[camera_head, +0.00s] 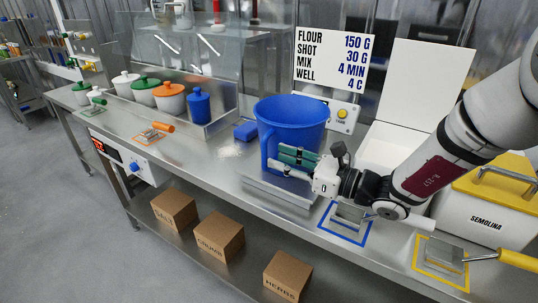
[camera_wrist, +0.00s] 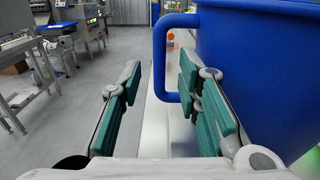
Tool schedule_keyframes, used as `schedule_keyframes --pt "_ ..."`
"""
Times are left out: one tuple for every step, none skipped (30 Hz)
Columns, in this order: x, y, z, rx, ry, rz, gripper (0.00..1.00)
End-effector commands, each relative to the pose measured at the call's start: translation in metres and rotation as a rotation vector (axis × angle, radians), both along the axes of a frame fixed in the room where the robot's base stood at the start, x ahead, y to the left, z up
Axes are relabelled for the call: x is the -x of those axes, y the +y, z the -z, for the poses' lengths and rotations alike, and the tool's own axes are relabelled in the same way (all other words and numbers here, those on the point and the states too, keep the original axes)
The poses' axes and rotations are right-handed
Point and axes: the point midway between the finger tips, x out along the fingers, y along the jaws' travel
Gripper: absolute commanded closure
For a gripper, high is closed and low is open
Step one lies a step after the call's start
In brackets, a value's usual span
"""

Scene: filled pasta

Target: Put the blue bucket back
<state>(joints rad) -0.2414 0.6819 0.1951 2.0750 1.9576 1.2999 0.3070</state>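The blue bucket (camera_head: 291,112) stands upright on a metal platform (camera_head: 272,194) on the counter, in front of the sign. Its handle (camera_head: 264,151) faces the front left. My gripper (camera_head: 291,162) is at the bucket's front, close to the handle. In the wrist view, my gripper (camera_wrist: 158,100) has its green-padded fingers spread apart. The bucket's handle (camera_wrist: 159,62) shows in the gap between them, nearer the right finger, and the bucket wall (camera_wrist: 270,50) fills the right side. I cannot tell whether a finger touches the handle.
A white bin with a yellow lid, marked SEMOLINA (camera_head: 487,220), stands right. Blue (camera_head: 345,238) and yellow (camera_head: 440,282) outlined squares hold metal tools in front. Lidded pots (camera_head: 170,101), a blue canister (camera_head: 199,106) and a blue block (camera_head: 246,131) stand left. Cardboard boxes (camera_head: 220,238) sit on the lower shelf.

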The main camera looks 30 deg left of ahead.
Motion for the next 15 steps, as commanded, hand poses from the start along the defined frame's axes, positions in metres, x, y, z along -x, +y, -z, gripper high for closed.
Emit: schedule_keyframes --pt "0.0 -0.012 0.0 0.001 0.0 0.003 0.69" --pt "0.0 -0.019 0.0 0.001 0.0 0.005 0.69" --pt "0.0 -0.026 0.0 0.0 0.0 0.003 0.69" --pt "0.001 -0.032 0.0 0.0 0.0 0.003 0.69" --pt "0.001 -0.037 0.0 0.0 0.001 0.004 0.69" --pt "0.002 -0.043 0.0 0.001 0.001 0.002 0.69" --pt "0.002 -0.048 0.0 0.001 0.0 0.003 0.69" --pt "0.002 -0.052 0.0 0.0 0.0 0.003 0.69" --pt "0.003 -0.056 0.0 0.0 0.0 0.001 0.69" --pt "0.003 -0.059 0.0 0.0 0.0 0.001 0.69" --pt "0.003 -0.062 0.0 0.0 0.0 0.001 0.69" --pt "0.004 -0.065 0.0 0.0 0.0 0.001 0.69" --pt "0.004 -0.066 0.0 0.0 0.0 0.001 0.69" --pt "0.004 -0.067 0.0 0.0 0.0 0.0 0.69" --pt "0.004 -0.068 0.0 0.0 0.0 0.0 0.69"
